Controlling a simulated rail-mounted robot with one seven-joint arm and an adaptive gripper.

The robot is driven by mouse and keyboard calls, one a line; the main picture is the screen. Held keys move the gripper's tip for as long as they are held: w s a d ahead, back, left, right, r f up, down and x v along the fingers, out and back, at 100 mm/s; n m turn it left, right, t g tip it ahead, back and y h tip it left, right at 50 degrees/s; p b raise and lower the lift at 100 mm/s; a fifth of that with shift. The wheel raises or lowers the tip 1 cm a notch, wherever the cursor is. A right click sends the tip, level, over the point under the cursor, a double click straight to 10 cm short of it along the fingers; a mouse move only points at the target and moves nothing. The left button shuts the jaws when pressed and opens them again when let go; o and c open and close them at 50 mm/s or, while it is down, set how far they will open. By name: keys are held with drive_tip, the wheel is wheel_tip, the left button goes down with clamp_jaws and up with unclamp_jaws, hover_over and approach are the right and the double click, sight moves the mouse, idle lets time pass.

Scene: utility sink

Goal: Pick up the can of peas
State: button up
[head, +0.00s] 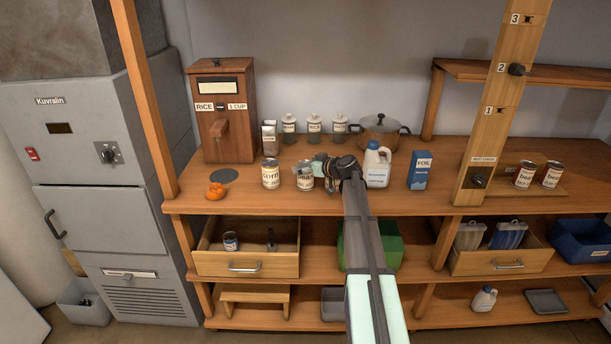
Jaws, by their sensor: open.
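A can with a pale label (305,182) stands on the wooden counter, just left of my gripper. Its lettering looks like "peas" but is small and partly covered, so I cannot read it surely. My gripper (322,170) is open at the end of my arm, over the counter at this can's right side. The fingers overlap the can's upper right in the picture; I cannot tell whether they touch it or are around it. A can labelled corn (271,174) stands upright to the left, apart from my gripper.
A white jug (376,165) and a blue foil box (419,171) stand right of my gripper. Several jars and a lidded pot (380,130) are behind. An orange item (215,192) lies at the left front. Two cans (537,175) stand far right. An open drawer (245,263) juts out below.

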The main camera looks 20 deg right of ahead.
drive_tip(key=c, duration=1.6)
drive_tip(key=shift+c, duration=0.2)
drive_tip(key=shift+r, duration=0.1)
